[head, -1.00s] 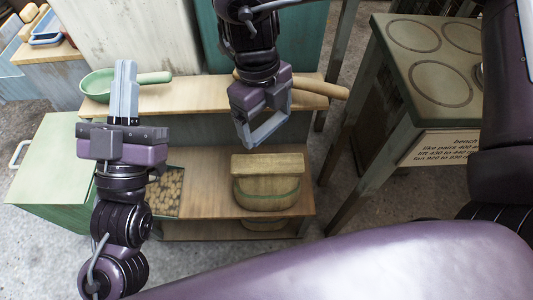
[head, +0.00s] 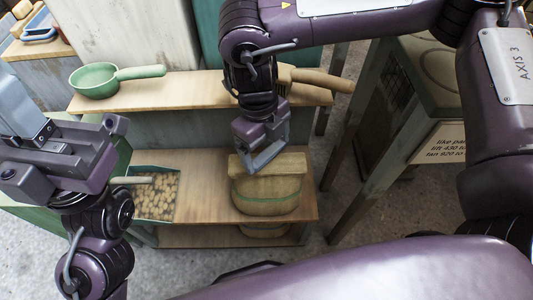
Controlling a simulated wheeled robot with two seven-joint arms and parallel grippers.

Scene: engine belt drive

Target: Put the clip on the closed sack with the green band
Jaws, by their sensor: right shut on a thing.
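The closed sack with the green band (head: 267,197) stands on the lower shelf; its top is folded flat. My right gripper (head: 264,158) points down just above the sack's folded top and overlaps its rear edge in the head view. It is shut on a slim grey-blue piece, apparently the clip (head: 266,160), hard to tell from the fingers. I cannot tell whether the clip touches the sack. My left gripper (head: 22,105) is at the far left, fingers pointing up and together, with nothing visible between them.
A green pan (head: 95,80) and a wooden-handled tool (head: 320,80) lie on the upper shelf (head: 190,90). A green bin of brown lumps (head: 155,195) is left of the sack. A stove-like bench (head: 420,110) stands to the right. Bare shelf (head: 205,190) lies between bin and sack.

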